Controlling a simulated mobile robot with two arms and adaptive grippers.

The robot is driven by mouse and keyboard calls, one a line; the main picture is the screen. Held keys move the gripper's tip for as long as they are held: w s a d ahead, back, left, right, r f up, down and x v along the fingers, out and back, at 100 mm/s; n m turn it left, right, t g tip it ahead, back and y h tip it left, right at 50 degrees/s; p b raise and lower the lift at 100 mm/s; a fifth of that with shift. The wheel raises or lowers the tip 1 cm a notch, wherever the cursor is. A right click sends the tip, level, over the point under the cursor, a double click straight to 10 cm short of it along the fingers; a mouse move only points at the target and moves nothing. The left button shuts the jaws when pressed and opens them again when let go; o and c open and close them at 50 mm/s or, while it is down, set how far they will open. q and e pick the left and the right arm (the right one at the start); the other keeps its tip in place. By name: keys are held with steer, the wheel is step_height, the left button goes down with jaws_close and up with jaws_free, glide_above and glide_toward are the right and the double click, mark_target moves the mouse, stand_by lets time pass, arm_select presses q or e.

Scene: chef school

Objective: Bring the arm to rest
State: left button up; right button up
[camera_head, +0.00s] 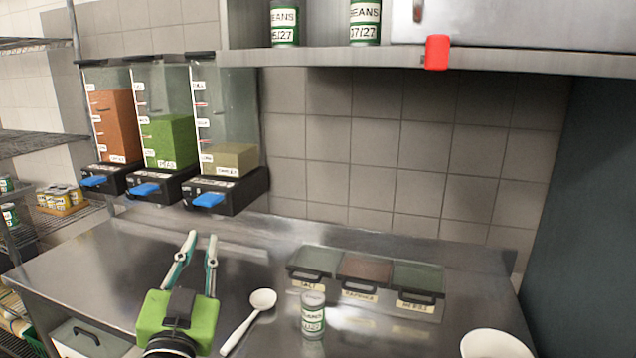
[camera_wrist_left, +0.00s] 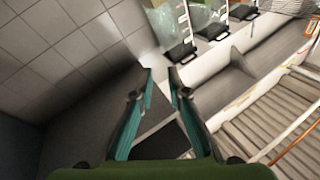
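My left gripper (camera_head: 202,240) is the green one at the lower left of the head view, over the steel counter. Its two teal fingers point away from me toward the wall, with a gap between the tips and nothing held. The left wrist view also shows the gripper (camera_wrist_left: 160,71) with its fingertips apart and empty. The fingers appear clear of the spoon (camera_head: 250,318) and the can (camera_head: 313,315) to their right. My right gripper shows in neither view.
Wall dispensers (camera_head: 158,140) with blue levers hang above and behind the gripper. A lidded condiment box (camera_head: 365,283) and a white bowl (camera_head: 494,345) stand to the right on the counter (camera_head: 90,262). An overhead shelf (camera_head: 540,64) holds cans. A wire rack stands at left.

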arm_select(q)
steer(key=s+a+f+n+g, duration=0.1)
steer(key=s+f+g, duration=0.35)
steer(key=f, duration=0.85)
steer(key=s+a+f+g, duration=0.1)
steer(key=s+f+g, duration=0.35)
steer(key=f, duration=0.75)
steer(key=s+d+f+g+h, duration=0.1)
steer(key=s+f+g, duration=0.3)
steer(key=s+f, duration=0.55)
steer(key=s+d+f+g+h, duration=0.1)
steer(key=s+f+g, duration=0.5)
steer(key=s, duration=0.7)
step_height(320, 180, down, 28)
steer(key=s, duration=0.2)
steer(key=s+a+f, duration=0.1)
steer(key=s+f, duration=0.6)
steer(key=s, duration=0.1)
steer(key=s+a+f+g, duration=0.1)
steer(key=s+a+f, duration=0.1)
steer(key=s+f, duration=0.6)
steer(key=shift+s+a+m+y, duration=0.25)
steer(key=shift+s+m+y, duration=0.05)
steer(key=shift+s+m, duration=0.1)
